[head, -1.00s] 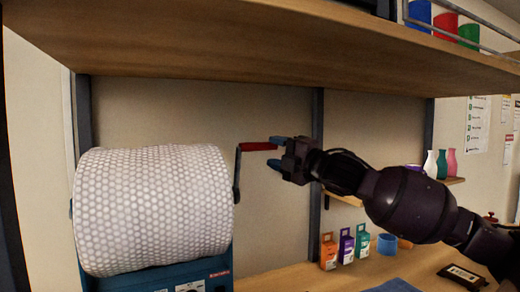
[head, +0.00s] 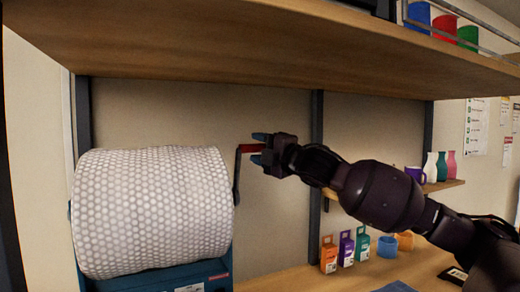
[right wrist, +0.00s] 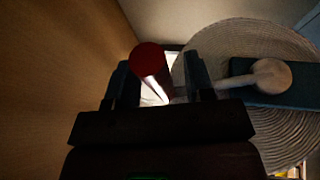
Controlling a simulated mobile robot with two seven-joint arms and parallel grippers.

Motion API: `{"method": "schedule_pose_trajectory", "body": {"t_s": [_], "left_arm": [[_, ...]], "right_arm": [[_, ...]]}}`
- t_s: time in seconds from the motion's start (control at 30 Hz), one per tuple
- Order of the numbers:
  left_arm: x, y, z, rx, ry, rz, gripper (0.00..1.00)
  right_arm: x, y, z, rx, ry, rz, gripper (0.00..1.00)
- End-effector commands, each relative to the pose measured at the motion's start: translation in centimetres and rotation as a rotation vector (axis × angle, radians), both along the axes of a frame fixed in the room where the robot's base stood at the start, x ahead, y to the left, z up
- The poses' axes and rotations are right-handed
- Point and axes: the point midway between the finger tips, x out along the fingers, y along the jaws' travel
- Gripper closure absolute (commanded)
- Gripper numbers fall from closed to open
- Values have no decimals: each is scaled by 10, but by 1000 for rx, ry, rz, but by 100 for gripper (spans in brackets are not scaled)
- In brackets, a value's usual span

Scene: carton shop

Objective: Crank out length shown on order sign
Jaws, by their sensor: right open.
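A large roll of white bubble wrap (head: 150,210) sits in a blue dispenser (head: 185,277) at the left. A dark crank arm (head: 237,178) with a red handle (head: 250,148) sticks out from its right side. My right gripper (head: 259,148) is open, its blue fingers above and below the red handle's right end. In the right wrist view the red handle (right wrist: 150,62) lies between the open fingers (right wrist: 158,85), nearer the left one; I cannot tell if it touches. The crank's pale hub (right wrist: 271,76) shows beside the roll. No order sign is readable. My left gripper is not in view.
A wooden shelf (head: 250,45) hangs close above the roll and gripper. Small orange (head: 329,255), purple and teal boxes stand on the bench (head: 290,277) below. Coloured vases and a purple mug (head: 415,174) stand on a small shelf at the right.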

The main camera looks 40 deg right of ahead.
Motion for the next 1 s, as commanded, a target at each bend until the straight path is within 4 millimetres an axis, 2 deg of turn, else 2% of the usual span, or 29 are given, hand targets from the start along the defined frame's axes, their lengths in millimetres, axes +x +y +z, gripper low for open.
{"method": "schedule_pose_trajectory", "body": {"t_s": [0.2,0.27,0.53,1.0], "left_arm": [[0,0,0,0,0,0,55],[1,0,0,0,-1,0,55],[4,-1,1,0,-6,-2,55],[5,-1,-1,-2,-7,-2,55]], "right_arm": [[0,0,0,0,0,0,52],[0,0,0,0,0,0,59],[0,0,0,0,0,0,100],[-1,-6,-3,-9,-27,0,100]]}}
